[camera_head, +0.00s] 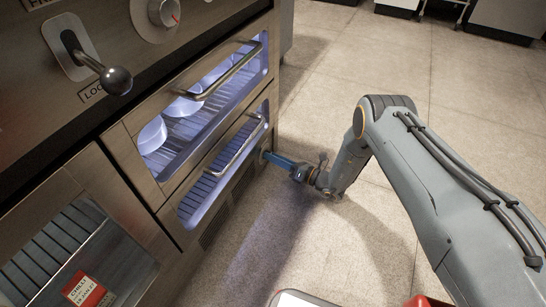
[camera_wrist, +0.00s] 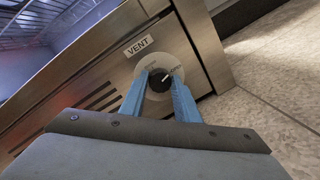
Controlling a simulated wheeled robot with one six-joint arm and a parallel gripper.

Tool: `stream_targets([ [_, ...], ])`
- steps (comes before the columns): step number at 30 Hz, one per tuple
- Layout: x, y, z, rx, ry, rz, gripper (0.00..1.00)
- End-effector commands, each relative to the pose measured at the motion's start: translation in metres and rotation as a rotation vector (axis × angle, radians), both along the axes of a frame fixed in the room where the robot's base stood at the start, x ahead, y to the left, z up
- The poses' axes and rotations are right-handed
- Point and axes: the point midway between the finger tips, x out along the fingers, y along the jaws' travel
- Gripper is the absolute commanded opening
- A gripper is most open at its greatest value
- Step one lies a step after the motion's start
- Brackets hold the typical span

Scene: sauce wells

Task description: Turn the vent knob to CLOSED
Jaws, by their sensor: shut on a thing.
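The vent knob (camera_wrist: 160,78) is a round black knob with a white pointer line, on a pale round dial plate (camera_wrist: 184,57) under a "VENT" label (camera_wrist: 139,46) in the wrist view. My gripper (camera_wrist: 162,82) has its two blue fingers shut on the knob, one on each side. The pointer slants toward the lower right in that view. Lettering on the dial is too small to read surely. In the head view my gripper (camera_head: 266,156) reaches the low right corner of the steel cabinet, and the knob is hidden there.
Dark vent slots (camera_wrist: 100,96) lie left of the knob. Lit drawers with bar handles (camera_head: 236,151) are above it. A lever with a ball end (camera_head: 117,80) and a dial (camera_head: 163,12) are higher up. Open floor (camera_head: 400,65) lies to the right.

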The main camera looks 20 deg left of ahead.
Motion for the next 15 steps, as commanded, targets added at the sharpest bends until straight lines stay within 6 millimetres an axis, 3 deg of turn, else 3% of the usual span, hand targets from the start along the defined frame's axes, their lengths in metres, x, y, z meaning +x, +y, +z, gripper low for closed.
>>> stream_targets([
  [15,-0.0002,-0.0013,-0.0012,-0.040,-0.488,-0.003,0.06],
])
